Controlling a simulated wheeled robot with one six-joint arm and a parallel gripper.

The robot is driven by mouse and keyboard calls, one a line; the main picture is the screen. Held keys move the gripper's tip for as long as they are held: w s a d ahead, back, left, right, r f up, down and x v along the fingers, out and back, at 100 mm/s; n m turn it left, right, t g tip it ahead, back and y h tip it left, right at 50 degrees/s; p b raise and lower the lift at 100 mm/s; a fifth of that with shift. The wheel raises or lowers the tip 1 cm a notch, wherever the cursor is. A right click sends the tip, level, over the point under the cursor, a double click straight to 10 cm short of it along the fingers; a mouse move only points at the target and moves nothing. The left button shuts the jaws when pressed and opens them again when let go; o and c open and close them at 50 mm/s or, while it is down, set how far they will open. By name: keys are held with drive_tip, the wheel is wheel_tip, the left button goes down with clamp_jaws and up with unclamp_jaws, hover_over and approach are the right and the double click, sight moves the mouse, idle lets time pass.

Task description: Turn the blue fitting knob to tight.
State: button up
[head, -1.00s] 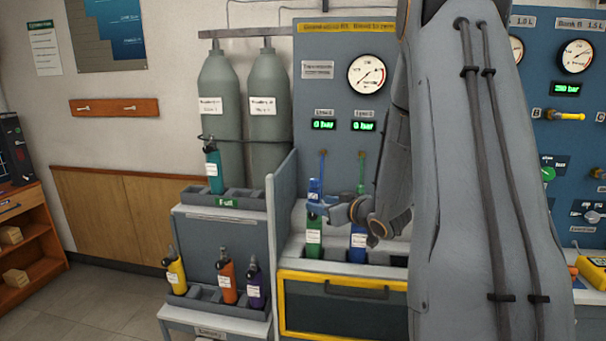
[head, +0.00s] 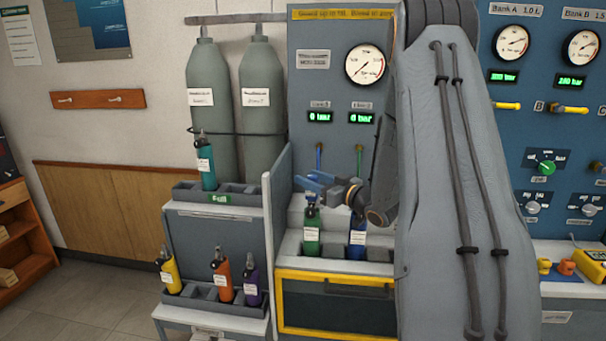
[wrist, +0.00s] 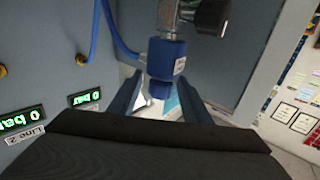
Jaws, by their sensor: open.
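The blue fitting knob (wrist: 166,60) shows clearly in the wrist view, below a metal valve piece with a blue hose beside it. My gripper (wrist: 160,85) is open, with one blue finger on each side of the knob's lower end. I cannot tell whether either finger touches it. In the head view my gripper (head: 312,184) points left, above the green bottle (head: 312,238) and the blue bottle (head: 357,238). There the fingers and the fitting overlap, and I cannot separate them surely.
Line displays (head: 320,117) and a gauge (head: 366,64) are on the panel behind. A grey divider wall (head: 281,205) stands left of the gripper. A rack (head: 215,193) holds a teal bottle. Tall grey cylinders (head: 212,100) stand behind it.

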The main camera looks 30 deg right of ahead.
drive_tip(key=x, duration=0.3)
drive_tip(key=shift+w+a+p, duration=0.1)
drive_tip(key=shift+p, duration=0.25)
drive_tip(key=c, duration=1.1)
drive_tip(key=shift+o, duration=0.2)
drive_tip(key=shift+h, duration=0.3)
drive_tip(key=shift+d+m+h+b, duration=0.4)
drive_tip(key=shift+m+h+b, duration=0.7)
drive_tip(key=shift+h, duration=0.75)
drive_tip(key=shift+d+m+h+b, duration=0.45)
drive_tip(key=shift+m+h+b, duration=0.25)
drive_tip(key=shift+m+h, duration=1)
drive_tip(key=shift+d+m+h+b, duration=0.4)
drive_tip(key=shift+m+h+b, duration=0.55)
drive_tip(key=shift+h, duration=1.1)
